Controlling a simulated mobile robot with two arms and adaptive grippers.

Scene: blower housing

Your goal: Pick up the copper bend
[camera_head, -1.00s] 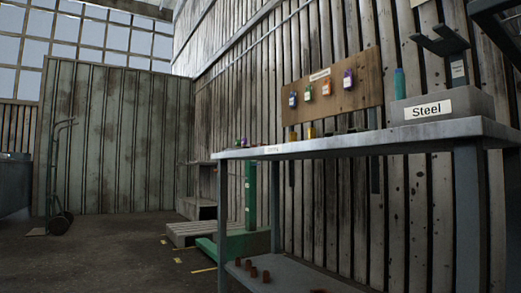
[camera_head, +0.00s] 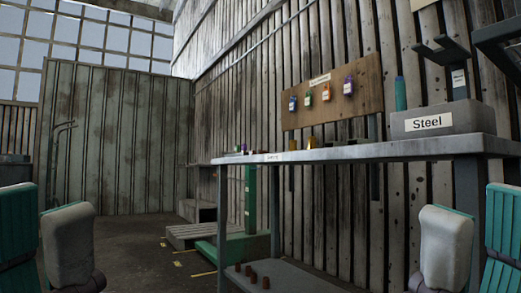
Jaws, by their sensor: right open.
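I cannot make out the copper bend with certainty. Small yellow-brown pieces (camera_head: 311,143) stand at the back of the workbench top (camera_head: 370,152), too small to tell their shape. Several reddish-brown cylinders (camera_head: 253,276) stand on the bench's lower shelf. My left gripper (camera_head: 45,196) shows at the lower left edge, with teal ribbed and pale finger parts apart and nothing between them. My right gripper (camera_head: 476,197) shows at the lower right, open and empty, in front of the bench's right leg. Both are cut off by the picture edges.
A grey block labelled Steel (camera_head: 440,119) sits on the bench's right end. A board with coloured tags (camera_head: 333,92) stands behind. A green post (camera_head: 250,199) and pallet (camera_head: 195,235) stand beyond the bench. A hand truck (camera_head: 53,165) is at left. The floor between is open.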

